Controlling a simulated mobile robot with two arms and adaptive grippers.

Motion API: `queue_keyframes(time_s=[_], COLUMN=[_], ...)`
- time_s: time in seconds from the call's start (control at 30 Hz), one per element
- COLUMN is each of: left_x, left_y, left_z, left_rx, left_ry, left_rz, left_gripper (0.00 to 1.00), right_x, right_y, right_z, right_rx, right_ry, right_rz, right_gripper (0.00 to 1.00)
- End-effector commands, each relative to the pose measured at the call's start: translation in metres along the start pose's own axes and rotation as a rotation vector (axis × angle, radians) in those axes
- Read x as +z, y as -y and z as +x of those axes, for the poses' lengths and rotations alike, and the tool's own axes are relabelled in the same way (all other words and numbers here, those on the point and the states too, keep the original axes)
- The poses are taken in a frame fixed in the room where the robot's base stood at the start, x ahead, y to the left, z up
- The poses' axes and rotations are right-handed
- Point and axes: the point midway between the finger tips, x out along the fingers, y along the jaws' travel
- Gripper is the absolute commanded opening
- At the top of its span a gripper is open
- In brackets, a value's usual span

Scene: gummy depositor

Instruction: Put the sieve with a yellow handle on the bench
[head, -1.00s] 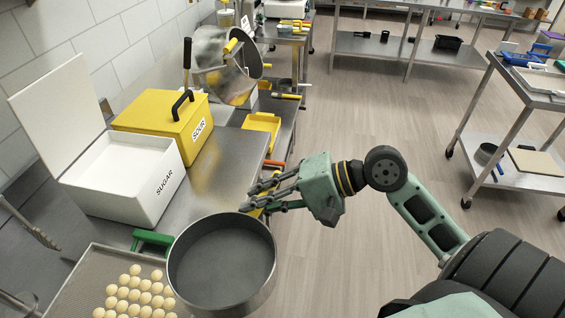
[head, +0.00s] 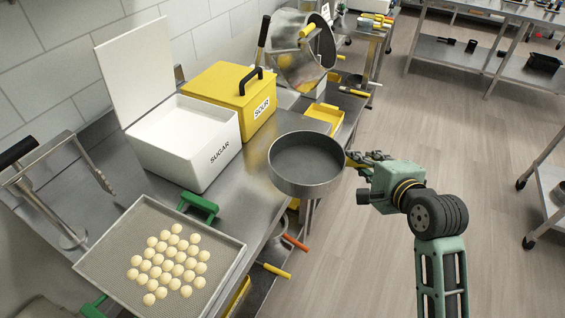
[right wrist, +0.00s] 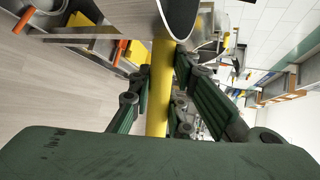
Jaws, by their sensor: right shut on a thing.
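The sieve (head: 306,186) is a round grey metal pan shape. In the head view it is held level at the bench's right edge, beside the sugar and sour boxes; whether it touches the bench cannot be told. My right gripper (head: 366,160) is on its right side. In the right wrist view, the fingers of my right gripper (right wrist: 157,95) are shut around the yellow handle (right wrist: 160,75), and the sieve rim (right wrist: 178,14) shows at the top. The steel bench (head: 228,200) runs along the wall. My left gripper is not in view.
A white SUGAR box (head: 190,165) with its lid up and a yellow SOUR box (head: 232,88) stand behind. A tray (head: 95,262) of pale balls with green handles lies at the front left. A tilted drum (head: 290,60) and yellow tray (head: 335,118) are farther back.

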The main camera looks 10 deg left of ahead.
Motion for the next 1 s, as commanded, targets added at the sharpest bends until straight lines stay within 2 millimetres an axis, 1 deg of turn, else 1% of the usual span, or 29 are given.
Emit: queue_keyframes(time_s=[0.07, 0.13, 0.4, 0.53, 0.6, 0.73, 0.9, 1.0], left_x=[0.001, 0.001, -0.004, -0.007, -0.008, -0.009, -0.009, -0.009], left_y=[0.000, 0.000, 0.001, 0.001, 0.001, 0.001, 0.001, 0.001], left_z=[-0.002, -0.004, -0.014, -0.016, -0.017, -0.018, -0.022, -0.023], left_rx=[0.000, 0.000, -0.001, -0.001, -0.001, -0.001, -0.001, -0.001], left_ry=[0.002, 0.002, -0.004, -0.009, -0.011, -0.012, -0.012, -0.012], left_rz=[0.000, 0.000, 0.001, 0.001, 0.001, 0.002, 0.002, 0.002], left_gripper=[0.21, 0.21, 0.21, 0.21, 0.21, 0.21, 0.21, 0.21], right_x=[0.009, 0.021, 0.074, 0.091, 0.097, 0.100, 0.096, 0.095], right_y=[-0.003, -0.010, -0.044, -0.056, -0.060, -0.067, -0.090, -0.098], right_z=[0.006, 0.012, 0.046, 0.058, 0.061, 0.065, 0.075, 0.079], right_rx=[-0.001, 0.000, 0.001, 0.000, -0.002, -0.001, 0.002, -0.001], right_ry=[-0.002, -0.001, 0.000, -0.002, -0.002, -0.004, -0.005, -0.004], right_rz=[0.002, 0.003, 0.003, 0.002, 0.000, -0.001, -0.003, -0.001], right_gripper=[0.00, 0.00, 0.00, 0.00, 0.00, 0.00, 0.00, 0.00])
